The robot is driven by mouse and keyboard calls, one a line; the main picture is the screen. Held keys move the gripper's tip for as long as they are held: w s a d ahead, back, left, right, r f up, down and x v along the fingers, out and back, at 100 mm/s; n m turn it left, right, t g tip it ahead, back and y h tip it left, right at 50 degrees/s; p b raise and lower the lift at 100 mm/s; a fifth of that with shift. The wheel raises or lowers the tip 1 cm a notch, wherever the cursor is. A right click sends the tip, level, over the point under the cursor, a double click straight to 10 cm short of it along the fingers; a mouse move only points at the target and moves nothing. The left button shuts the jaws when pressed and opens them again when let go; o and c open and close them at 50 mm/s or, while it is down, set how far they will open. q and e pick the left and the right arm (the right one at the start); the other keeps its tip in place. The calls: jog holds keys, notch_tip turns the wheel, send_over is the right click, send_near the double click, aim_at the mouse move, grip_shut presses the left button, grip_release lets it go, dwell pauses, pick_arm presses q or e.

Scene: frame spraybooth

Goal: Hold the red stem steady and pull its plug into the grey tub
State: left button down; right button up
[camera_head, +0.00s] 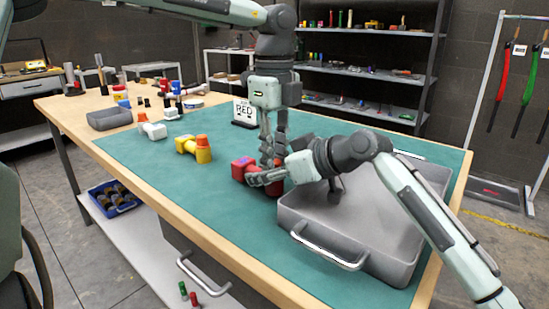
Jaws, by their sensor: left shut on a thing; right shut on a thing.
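My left gripper (271,157) reaches straight down from above and is shut at the top of the upright part, where the plug sits. The plug is mostly hidden between its fingers. My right gripper (262,178) comes in level from the right and is shut on the red stem lower down. The grey tub (376,263) stands just to the right, under my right arm.
A sign reading RED (244,111) stands behind. The front mat is clear.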

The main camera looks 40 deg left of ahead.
pick_arm(q)
jog(key=shift+s+r, duration=0.1)
jog(key=shift+r, duration=0.35)
pick_arm(e)
jog(key=shift+w+d+f, duration=0.15)
jog(key=shift+w+f, duration=0.1)
jog(key=shift+f, duration=0.1)
jog(key=shift+c, duration=0.4)
pick_arm(q)
jog(key=shift+r, duration=0.25)
pick_arm(e)
jog(key=shift+c, duration=1.2)
pick_arm(q)
jog(key=c, duration=1.4)
grip_release()
jog(key=shift+o, duration=0.7)
pick_arm(e)
jog(key=shift+r, duration=0.1)
jog(key=shift+s+r, duration=0.1)
jog(key=shift+s, duration=0.05)
jog(key=shift+s, duration=0.1)
pick_arm(q)
notch_tip(320, 180, up, 8)
pick_arm(e)
jog(key=o, duration=0.9)
